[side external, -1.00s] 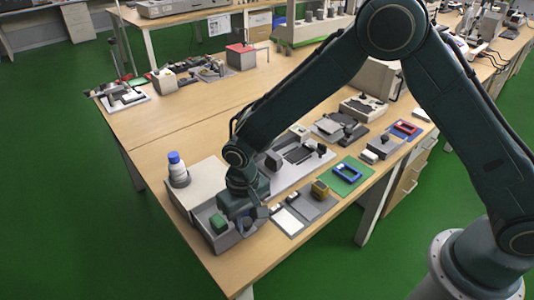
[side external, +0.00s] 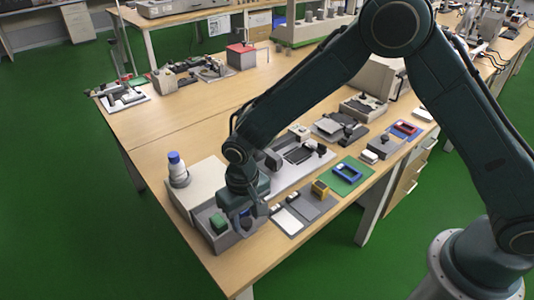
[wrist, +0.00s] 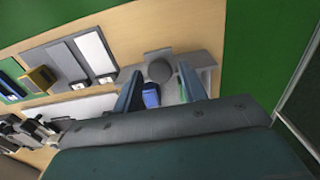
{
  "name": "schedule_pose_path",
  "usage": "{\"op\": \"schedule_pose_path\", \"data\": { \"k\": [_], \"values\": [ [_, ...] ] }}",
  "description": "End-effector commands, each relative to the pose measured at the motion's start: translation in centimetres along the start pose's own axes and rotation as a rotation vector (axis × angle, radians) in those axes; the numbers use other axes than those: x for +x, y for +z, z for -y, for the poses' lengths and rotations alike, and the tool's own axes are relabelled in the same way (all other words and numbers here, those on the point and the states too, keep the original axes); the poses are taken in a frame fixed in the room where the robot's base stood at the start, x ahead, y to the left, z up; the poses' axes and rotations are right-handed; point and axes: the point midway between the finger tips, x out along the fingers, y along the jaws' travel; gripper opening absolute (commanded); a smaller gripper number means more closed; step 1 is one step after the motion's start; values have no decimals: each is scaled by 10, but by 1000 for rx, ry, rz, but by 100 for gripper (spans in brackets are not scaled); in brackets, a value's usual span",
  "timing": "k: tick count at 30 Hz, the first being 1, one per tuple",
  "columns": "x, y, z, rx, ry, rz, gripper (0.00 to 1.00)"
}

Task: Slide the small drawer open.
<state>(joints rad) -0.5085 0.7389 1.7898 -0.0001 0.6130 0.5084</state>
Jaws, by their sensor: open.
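The small grey drawer (side external: 222,243) sticks out of the front of a pale cabinet (side external: 203,182) at the table's near left corner. It stands open, and a green block (side external: 218,221) lies inside it. My gripper (side external: 246,218) is low at the right end of the drawer, with its fingers pointing down. In the wrist view the two fingers (wrist: 158,92) are apart. A round dark grey knob (wrist: 160,70) shows between and just beyond them, along with a blue object (wrist: 151,95). I cannot tell whether a finger touches the knob.
To the right are a grey tray with a white panel (side external: 286,222), a yellow block (side external: 320,188) and a blue frame (side external: 348,172) on a green mat. The table's front edge is close to the drawer.

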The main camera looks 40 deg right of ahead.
Motion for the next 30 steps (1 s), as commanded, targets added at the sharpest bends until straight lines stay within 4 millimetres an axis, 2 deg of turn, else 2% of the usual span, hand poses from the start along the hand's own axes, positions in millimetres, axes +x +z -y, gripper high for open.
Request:
{"op": "schedule_pose_path", "data": {
  "k": [18, 30],
  "values": [
    [-41, 0, 0, 0, 0, 0, 42],
    [-44, 0, 0, 0, 0, -1, 42]
  ]
}}
